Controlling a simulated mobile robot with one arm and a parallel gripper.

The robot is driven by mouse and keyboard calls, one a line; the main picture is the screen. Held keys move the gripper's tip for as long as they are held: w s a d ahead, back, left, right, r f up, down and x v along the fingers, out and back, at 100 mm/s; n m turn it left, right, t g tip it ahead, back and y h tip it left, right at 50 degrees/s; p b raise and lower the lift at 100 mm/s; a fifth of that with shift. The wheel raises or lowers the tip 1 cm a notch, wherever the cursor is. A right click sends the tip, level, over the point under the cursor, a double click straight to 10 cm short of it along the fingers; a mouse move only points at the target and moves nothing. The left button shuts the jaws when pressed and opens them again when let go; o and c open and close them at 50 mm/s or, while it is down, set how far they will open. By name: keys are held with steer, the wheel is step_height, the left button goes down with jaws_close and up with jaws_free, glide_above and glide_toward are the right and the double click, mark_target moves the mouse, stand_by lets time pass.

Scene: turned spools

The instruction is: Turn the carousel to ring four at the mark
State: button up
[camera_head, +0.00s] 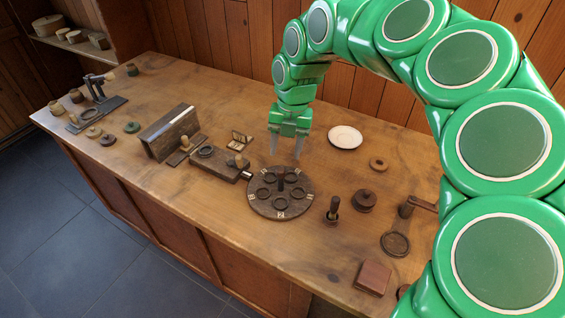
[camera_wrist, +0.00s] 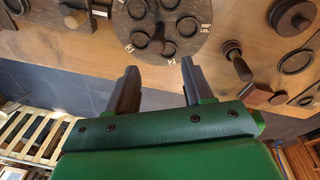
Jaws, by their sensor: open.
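The carousel (camera_head: 256,205) is a round dark wooden disc on the bench with several dark rings around its top and a short post (camera_head: 281,174) in the middle. It also shows at the top of the wrist view (camera_wrist: 191,47). Small white number labels sit along its rim; their digits are too small to read surely. A small white piece (camera_head: 246,175), perhaps the mark, lies at the left of the rim, at the end of a wooden block. My gripper (camera_head: 286,148) is open and empty, pointing down above the far side of the carousel; its fingers (camera_wrist: 160,68) look apart from it.
A wooden block (camera_head: 212,168) with a ring and knob stands just left of the carousel. A handled peg (camera_head: 333,209) and a dark spool (camera_head: 364,200) stand to its right. A white plate (camera_head: 345,137) lies behind. The bench front beside the carousel is clear.

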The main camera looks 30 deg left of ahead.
mark_target(281, 169)
steer(key=shift+s+a+f+m+g+y, duration=0.1)
steer(key=shift+f+m+g+y, duration=0.25)
steer(key=shift+f+m, duration=1.15)
steer(key=shift+s+a+f+m+g+y, duration=0.25)
steer(key=shift+f+m, duration=0.6)
steer(key=shift+m, duration=1.4)
steer(key=shift+w+f+m+g+y, duration=0.15)
steer(key=shift+f+m+g+y, duration=0.2)
steer(key=shift+f+m, duration=1.15)
steer(key=shift+r+m, duration=0.35)
steer(key=shift+r, duration=0.05)
jaws_close()
